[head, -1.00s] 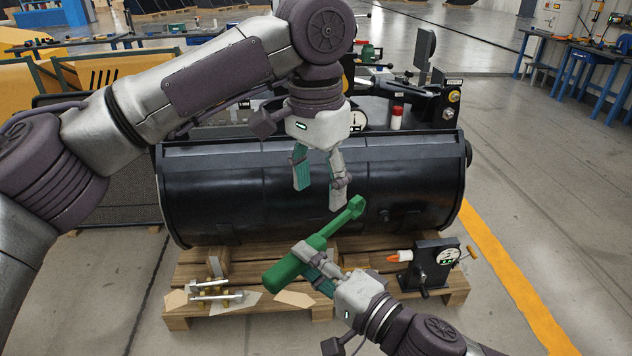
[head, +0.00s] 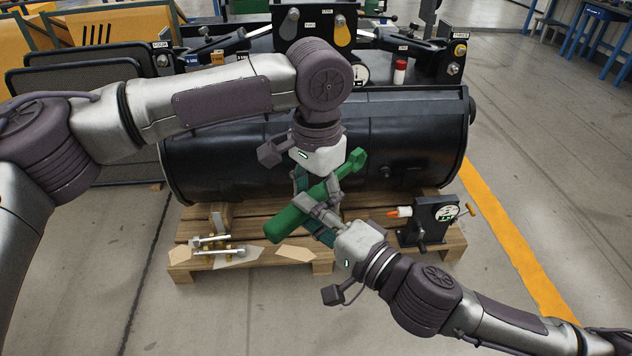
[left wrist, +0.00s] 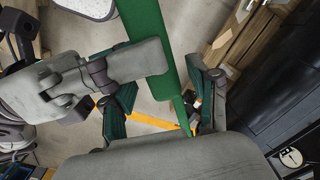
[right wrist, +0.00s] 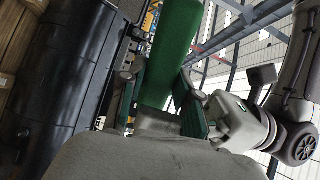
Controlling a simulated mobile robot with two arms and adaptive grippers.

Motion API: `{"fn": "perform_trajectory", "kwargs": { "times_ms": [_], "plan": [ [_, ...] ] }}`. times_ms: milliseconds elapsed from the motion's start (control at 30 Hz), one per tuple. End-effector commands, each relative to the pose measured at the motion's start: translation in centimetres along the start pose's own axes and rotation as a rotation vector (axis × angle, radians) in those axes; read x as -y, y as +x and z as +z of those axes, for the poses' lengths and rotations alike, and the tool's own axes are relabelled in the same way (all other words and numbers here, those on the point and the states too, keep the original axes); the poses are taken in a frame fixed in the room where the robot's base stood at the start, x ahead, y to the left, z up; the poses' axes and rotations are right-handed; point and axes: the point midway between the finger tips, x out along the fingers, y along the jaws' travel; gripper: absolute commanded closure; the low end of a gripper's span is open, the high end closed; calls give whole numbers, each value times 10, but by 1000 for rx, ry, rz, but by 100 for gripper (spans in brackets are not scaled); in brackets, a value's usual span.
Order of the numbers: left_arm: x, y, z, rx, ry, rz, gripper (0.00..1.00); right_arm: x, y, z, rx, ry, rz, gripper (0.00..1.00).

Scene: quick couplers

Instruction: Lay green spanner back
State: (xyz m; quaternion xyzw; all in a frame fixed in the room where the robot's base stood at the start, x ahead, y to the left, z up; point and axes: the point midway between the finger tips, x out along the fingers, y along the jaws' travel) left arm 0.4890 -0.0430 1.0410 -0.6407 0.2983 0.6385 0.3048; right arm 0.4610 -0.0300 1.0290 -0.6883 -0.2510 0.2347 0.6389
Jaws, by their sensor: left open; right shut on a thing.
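The green spanner (head: 290,222) is held in the air, slanting up to the right, in front of the black drum. My right gripper (head: 325,220) is shut on it around the middle. The spanner's jaw end (head: 355,161) points up and right. My left gripper (head: 318,185) is open and reaches down from above, its fingers around the shaft between the right gripper and the jaw end. In the left wrist view the spanner (left wrist: 148,22) passes between the open fingers; contact cannot be told. In the right wrist view the spanner (right wrist: 172,55) rises from between the fingers.
The black drum (head: 220,165) lies on a wooden pallet (head: 320,262). Metal fittings (head: 218,244) lie on the pallet's left side. A black stand with a gauge (head: 432,216) is at its right. A coupler panel (head: 316,24) stands behind the drum. Floor is free around the pallet.

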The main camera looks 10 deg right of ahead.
Motion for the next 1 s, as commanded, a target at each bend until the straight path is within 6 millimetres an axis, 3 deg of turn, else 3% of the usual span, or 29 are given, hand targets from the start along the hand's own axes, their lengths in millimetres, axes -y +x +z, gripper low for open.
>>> {"fn": "perform_trajectory", "kwargs": {
  "times_ms": [233, 600, 700, 733, 867, 1000],
  "plan": [
    [0, 1, 0, 0, -1, 0, 40, 1, 0, 0, 0, -1, -3, 100],
    [-1, 1, 0, 0, 2, 3, 100, 1, 0, 0, 0, -1, -3, 100],
    [-2, 1, 0, 0, 3, 4, 100, 1, 0, 0, 0, -1, -3, 100],
    [-2, 0, 0, -1, 4, 4, 100, 1, 0, 0, 0, -1, -3, 62],
    [-1, 0, 0, -1, 2, 3, 100, 1, 0, 0, 0, -1, -2, 41],
    [-1, 0, 0, -1, 1, 2, 100, 1, 0, 0, 0, 0, -1, 38]
  ]
}}
